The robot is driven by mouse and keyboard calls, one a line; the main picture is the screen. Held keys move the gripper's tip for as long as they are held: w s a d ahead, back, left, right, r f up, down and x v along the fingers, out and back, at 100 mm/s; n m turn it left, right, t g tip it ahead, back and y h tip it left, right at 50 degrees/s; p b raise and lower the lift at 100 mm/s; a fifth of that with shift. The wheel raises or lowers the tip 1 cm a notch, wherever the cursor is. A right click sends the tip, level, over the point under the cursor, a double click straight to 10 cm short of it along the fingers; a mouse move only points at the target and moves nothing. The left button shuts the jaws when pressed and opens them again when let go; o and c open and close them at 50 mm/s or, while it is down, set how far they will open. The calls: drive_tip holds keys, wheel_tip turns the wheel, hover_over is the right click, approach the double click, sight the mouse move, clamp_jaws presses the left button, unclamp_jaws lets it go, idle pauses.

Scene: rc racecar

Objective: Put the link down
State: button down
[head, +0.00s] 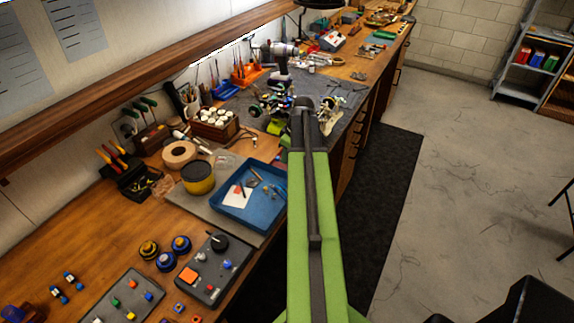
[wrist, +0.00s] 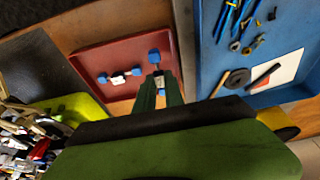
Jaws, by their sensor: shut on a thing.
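My gripper (wrist: 160,80) shows in the wrist view, its dark green fingers shut on a small link (wrist: 154,57) with blue ends. The held link is over the near right part of a red tray (wrist: 95,52); I cannot tell whether it touches the tray. A second link (wrist: 120,77), with blue ends and a silver-white middle, lies in the red tray to the left of the fingers. In the head view my arm reaches along the bench; the fingertips, the held link and the red tray are hidden there.
A blue tray (head: 228,209) with small parts and a white card lies right of the red tray in the wrist view. The partly built racecar (head: 275,101) stands on the grey mat. Two similar blue-ended pieces (head: 72,280) lie on the near left bench.

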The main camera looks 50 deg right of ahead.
wheel_tip(320, 180, down, 3)
drive_tip(key=shift+f+b, duration=0.1)
drive_tip(key=shift+b, duration=0.8)
drive_tip(key=shift+r, duration=0.25)
drive_tip(key=shift+f, duration=0.25)
drive_tip(key=c, duration=1.7)
unclamp_jaws()
drive_tip(key=shift+r, duration=0.1)
drive_tip(key=p+v, duration=1.2)
drive_tip(key=shift+d+r, duration=0.1)
drive_tip(key=shift+r, duration=0.1)
